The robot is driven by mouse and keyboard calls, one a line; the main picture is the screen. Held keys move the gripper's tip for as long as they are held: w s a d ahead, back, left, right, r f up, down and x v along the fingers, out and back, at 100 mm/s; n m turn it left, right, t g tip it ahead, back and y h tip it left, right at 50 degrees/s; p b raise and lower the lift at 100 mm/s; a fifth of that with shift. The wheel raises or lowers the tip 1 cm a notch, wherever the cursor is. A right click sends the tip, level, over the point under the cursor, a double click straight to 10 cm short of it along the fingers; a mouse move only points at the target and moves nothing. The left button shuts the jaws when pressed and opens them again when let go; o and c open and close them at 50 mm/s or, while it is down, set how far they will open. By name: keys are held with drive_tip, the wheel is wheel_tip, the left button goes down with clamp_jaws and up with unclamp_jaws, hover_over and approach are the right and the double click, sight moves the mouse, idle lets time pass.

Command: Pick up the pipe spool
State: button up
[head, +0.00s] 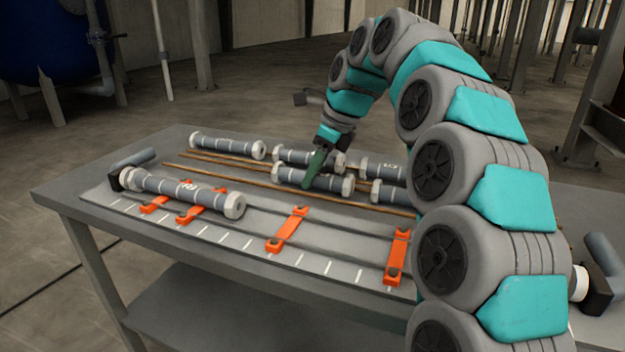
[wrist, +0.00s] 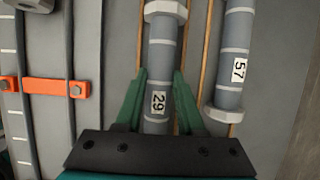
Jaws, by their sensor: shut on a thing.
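A grey pipe spool with pale end flanges and white bands (head: 330,182) lies on the wooden strips on the table. In the wrist view this spool (wrist: 161,50) carries the label 29. My gripper (head: 314,168) is above its middle, and its green fingers (wrist: 158,80) stand on both sides of the pipe, shut on it. The spool appears to be still on or very near the strips; any gap beneath it cannot be told. One flange shows at the top of the wrist view; the other end is hidden behind the gripper.
Other spools lie close by: one labelled 57 (wrist: 235,60) beside mine, one at back left (head: 228,145), and one in the front fixture (head: 180,190). Orange clamps (head: 287,230) hold rails on the marked plate. My arm hides the table's right part.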

clamp_jaws()
drive_tip(key=shift+r, duration=0.1)
